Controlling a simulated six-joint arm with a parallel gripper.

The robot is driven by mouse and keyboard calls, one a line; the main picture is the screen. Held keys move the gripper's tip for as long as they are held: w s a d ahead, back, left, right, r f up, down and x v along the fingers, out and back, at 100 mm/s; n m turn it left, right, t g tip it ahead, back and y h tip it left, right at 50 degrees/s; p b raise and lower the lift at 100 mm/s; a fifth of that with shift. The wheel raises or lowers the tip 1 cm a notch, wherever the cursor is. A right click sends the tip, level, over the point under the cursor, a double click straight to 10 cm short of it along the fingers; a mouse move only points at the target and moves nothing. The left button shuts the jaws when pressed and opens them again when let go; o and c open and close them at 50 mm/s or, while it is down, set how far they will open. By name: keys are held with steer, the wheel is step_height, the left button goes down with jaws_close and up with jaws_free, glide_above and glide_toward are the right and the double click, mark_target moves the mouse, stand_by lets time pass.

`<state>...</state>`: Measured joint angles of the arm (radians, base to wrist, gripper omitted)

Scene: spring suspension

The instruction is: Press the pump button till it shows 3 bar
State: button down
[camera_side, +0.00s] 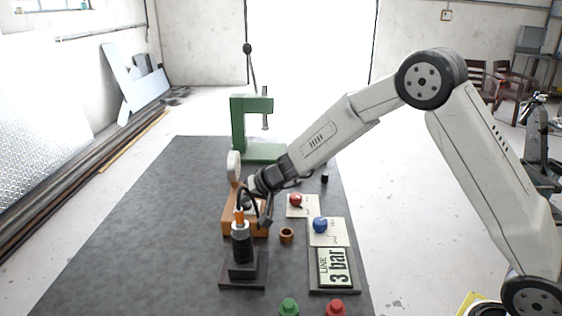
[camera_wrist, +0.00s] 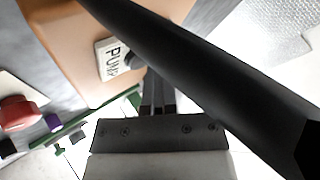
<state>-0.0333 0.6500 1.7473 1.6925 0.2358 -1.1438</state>
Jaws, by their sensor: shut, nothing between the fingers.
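The pump is an orange-brown block (camera_side: 229,226) with a round pale gauge (camera_side: 233,164) above it. The gauge is turned nearly edge-on in the side view, so its reading cannot be seen. In the wrist view a white PUMP label (camera_wrist: 111,59) lies on the block, with a dark round button (camera_wrist: 134,62) at its edge, partly hidden. My gripper (camera_wrist: 157,95) is shut and empty, its fingertips close to the button; whether they touch it I cannot tell. In the side view my gripper (camera_side: 248,203) is over the pump block. A sign (camera_side: 336,267) reads "LINE 3 bar".
A green press (camera_side: 240,125) stands behind. Red (camera_side: 295,200) and blue (camera_side: 320,224) knobs sit right. The mat's left is clear.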

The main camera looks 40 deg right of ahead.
mark_target(246, 205)
stand_by(0.3)
steer(key=shift+r, duration=1.2)
steer(key=shift+r, duration=2.5)
steer(key=s+d+f+n+g+h, duration=0.1)
steer(key=s+d+f+g, duration=0.1)
steer(key=s, duration=0.8)
steer(key=s+d+f+n+g+h, duration=0.1)
steer(key=s+d+f+n+g, duration=0.1)
steer(key=s, duration=0.8)
steer(key=s+d+f+n+g+h, duration=0.1)
steer(key=s+f, duration=0.3)
steer(key=s, duration=0.6)
steer(key=shift+s+d+n+g, duration=0.3)
steer(key=shift+d+n+g, duration=0.1)
steer(key=shift+d+g, duration=0.15)
